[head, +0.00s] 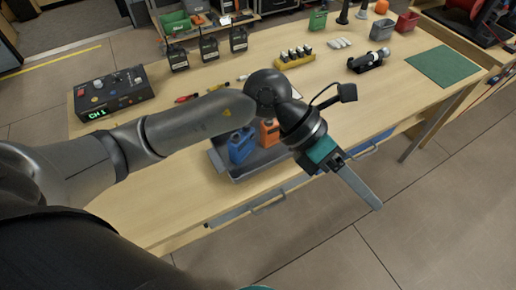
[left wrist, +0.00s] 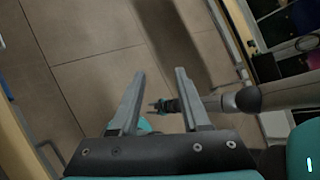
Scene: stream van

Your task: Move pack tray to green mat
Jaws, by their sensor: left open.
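The pack tray (head: 262,167) is a dark grey tray on the wooden table near its front edge, partly hidden by my left arm. A blue jug (head: 241,145) and an orange jug (head: 269,132) stand in it. The green mat (head: 443,66) lies flat and bare at the table's right end. My left gripper (head: 362,190) is open and empty, off the table's front edge, right of the tray and apart from it. Its two fingers (left wrist: 157,98) show spread over the floor in the left wrist view. There my right gripper (left wrist: 163,106) looks small, its jaws unclear.
A control box (head: 113,95) and several radios (head: 209,48) stand at the left and back. A yellow battery holder (head: 295,58) and a black clamp-like device (head: 368,61) stand between tray and mat. A red bin (head: 407,22) stands behind the mat. Bare tabletop lies right of the tray.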

